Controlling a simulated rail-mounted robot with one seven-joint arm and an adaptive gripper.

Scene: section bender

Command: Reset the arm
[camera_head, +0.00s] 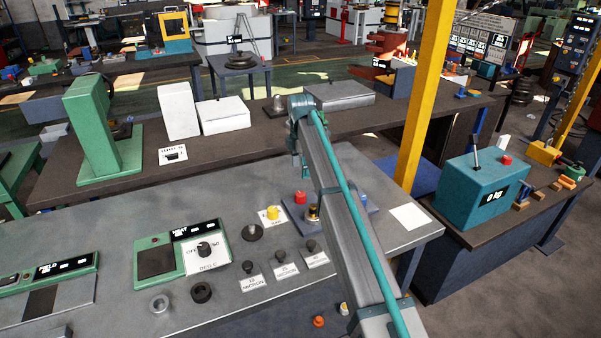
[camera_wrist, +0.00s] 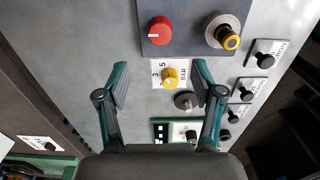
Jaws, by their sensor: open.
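My arm reaches across the grey bench from the lower right in the head view; its far end is over the back of the bench. My gripper (camera_wrist: 161,78) shows in the wrist view with its two teal fingers wide apart and nothing between them touching. The same yellow knob shows in the head view (camera_head: 272,212).
A green-framed heat panel (camera_head: 183,253) and several labelled black knobs sit to the left. A yellow post (camera_head: 424,90) rises right of the arm.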

